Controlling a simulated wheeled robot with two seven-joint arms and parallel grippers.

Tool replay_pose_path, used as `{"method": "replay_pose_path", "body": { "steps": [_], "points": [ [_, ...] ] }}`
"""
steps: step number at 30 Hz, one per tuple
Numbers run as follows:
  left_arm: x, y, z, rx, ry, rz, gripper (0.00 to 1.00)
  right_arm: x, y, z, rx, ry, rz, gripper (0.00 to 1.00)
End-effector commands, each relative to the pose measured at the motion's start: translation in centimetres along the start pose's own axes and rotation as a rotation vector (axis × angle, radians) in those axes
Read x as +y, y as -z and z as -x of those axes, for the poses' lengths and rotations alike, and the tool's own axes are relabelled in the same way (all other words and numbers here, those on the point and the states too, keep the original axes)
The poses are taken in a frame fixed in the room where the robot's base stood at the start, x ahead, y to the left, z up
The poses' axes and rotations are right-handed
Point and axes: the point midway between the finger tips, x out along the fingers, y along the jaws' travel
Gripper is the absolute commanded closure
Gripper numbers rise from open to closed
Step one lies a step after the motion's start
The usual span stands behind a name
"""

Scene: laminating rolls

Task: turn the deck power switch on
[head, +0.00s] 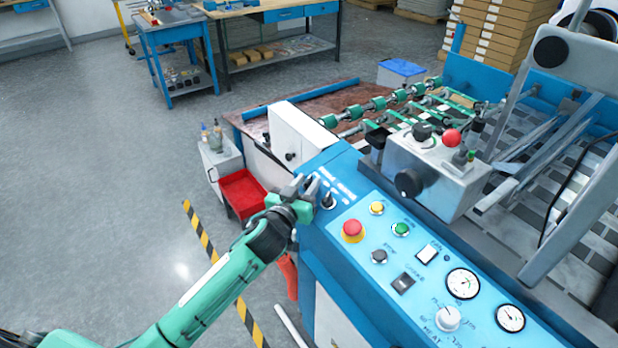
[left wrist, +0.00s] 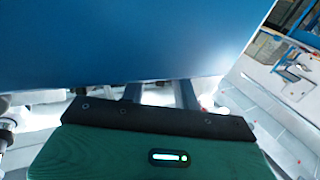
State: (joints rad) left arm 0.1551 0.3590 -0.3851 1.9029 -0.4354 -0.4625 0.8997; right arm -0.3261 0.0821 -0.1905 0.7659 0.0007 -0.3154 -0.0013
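A small black lever switch (head: 328,201) stands on the blue control panel (head: 345,275) at its far left corner, below white lettering too small to read. A dark rocker switch (head: 403,283) sits lower on the panel. I cannot read which one is the deck power switch. My left gripper (head: 304,185) is just left of the lever, at the panel's edge; contact cannot be made out. In the left wrist view its two fingers (left wrist: 158,93) stand apart with nothing visible between them, and their tips are hidden against a blue surface. My right gripper is not in view.
The panel also holds a red mushroom button (head: 353,231), a yellow button (head: 377,208), a green button (head: 400,229), a white dial (head: 447,318) and gauges (head: 463,283). A grey control box (head: 440,170) rises behind. A red bin (head: 242,193) stands left of the machine.

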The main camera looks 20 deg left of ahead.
Motion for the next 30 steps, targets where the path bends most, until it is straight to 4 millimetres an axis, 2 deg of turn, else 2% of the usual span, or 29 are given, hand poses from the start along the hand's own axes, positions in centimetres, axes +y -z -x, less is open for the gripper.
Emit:
{"method": "replay_pose_path", "body": {
  "steps": [6,15,20,30],
  "points": [
    [0.0,0.0,-1.6,-0.001,-0.001,0.0,0.69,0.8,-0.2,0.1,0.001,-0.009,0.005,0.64],
    [0.0,0.0,-1.8,-0.001,-0.001,0.001,0.69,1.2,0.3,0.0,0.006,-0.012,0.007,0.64],
    [0.0,0.0,-1.7,-0.001,-0.001,0.0,0.99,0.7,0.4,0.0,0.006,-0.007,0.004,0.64],
    [-0.1,0.1,-1.7,-0.002,-0.038,-0.009,1.0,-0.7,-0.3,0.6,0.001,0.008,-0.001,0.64]
  ]
}}
